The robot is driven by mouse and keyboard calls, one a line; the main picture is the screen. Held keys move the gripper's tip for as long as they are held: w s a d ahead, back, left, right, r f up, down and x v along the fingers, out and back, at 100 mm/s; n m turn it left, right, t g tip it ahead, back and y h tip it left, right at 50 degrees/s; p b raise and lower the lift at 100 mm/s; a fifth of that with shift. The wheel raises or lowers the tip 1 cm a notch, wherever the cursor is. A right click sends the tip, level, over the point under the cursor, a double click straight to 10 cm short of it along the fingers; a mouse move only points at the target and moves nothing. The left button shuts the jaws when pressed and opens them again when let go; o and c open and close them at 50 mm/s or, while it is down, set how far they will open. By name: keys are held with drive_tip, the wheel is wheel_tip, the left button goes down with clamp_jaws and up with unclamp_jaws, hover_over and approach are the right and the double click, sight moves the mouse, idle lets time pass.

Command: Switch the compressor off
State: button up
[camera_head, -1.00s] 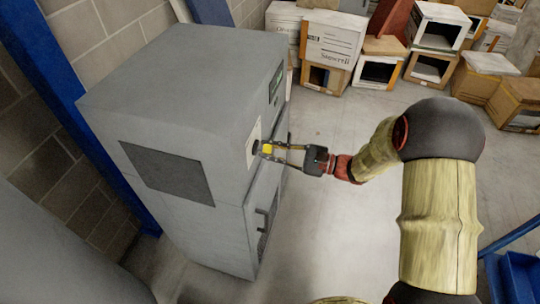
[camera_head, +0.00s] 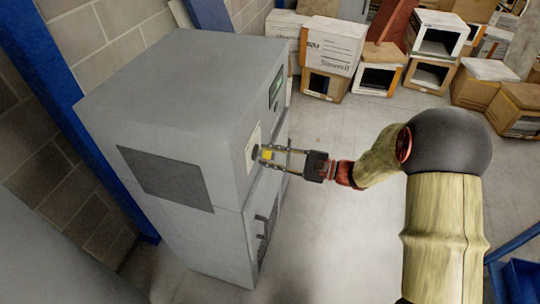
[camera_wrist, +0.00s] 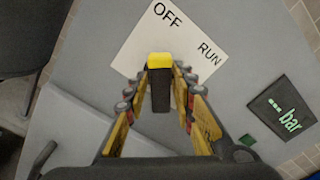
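The compressor is a grey cabinet (camera_head: 185,95) at left centre in the head view. On its front, a white plate (camera_wrist: 135,45) is marked OFF and RUN. A yellow-and-black switch handle (camera_wrist: 160,85) stands out in front of the plate, and its yellow part also shows in the head view (camera_head: 267,155). My gripper (camera_wrist: 161,78) is open, with one finger on each side of the handle and narrow gaps visible. Which mark the handle points to cannot be told for sure. A dark display (camera_wrist: 282,110) reading "bar" is to the right of the plate.
A door handle (camera_head: 266,228) is below the switch on the cabinet front. Several cardboard boxes (camera_head: 335,45) stand at the back. A blue post (camera_head: 75,110) is behind the cabinet at the left. The floor (camera_head: 340,130) right of the cabinet is clear.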

drive_tip(key=shift+o, duration=1.1)
drive_tip(key=v, duration=1.2)
drive_tip(key=shift+r, duration=0.1)
